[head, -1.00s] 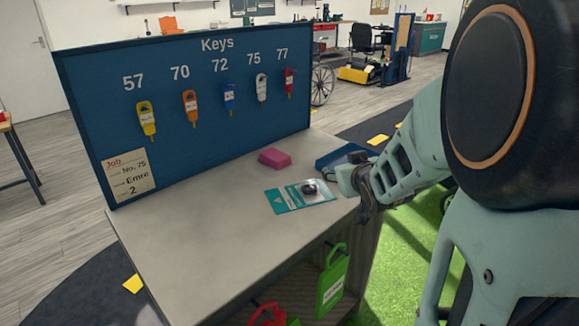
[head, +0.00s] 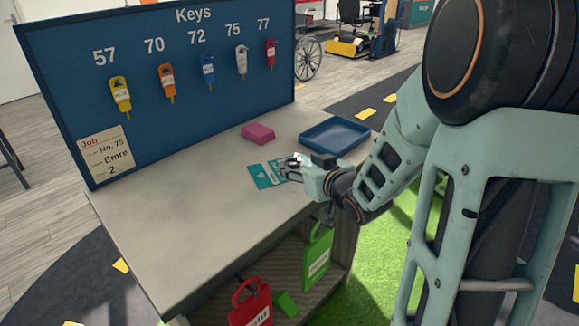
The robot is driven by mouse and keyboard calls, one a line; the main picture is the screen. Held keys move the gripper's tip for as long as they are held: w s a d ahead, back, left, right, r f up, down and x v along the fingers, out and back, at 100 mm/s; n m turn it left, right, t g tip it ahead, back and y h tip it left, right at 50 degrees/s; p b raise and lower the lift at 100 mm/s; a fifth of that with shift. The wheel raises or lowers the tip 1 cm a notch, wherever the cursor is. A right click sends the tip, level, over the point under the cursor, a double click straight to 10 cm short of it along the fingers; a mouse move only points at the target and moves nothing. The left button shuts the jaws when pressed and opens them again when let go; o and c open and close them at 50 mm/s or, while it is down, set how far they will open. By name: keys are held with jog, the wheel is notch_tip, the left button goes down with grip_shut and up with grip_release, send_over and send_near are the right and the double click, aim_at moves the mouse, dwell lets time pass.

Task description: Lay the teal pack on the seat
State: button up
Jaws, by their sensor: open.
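The teal pack (head: 262,174) lies flat on the grey bench top, with a teal and pale face. My gripper (head: 289,170) is open at the pack's right end and hides that part of it. I cannot tell whether the fingers touch the pack.
A pink block (head: 258,133) and a blue tray (head: 334,137) stand on the bench (head: 190,220) behind the pack. The blue key board (head: 160,120) rises along the back. Green (head: 317,258) and red (head: 250,303) tagged items are below. The bench's front left is clear.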

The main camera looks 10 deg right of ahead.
aim_at(295, 161)
jog(key=shift+b+x, duration=0.3)
jog(key=shift+x, duration=2.35)
jog(key=c, duration=1.3)
jog(key=shift+c, duration=0.2)
jog(key=shift+r, duration=0.1)
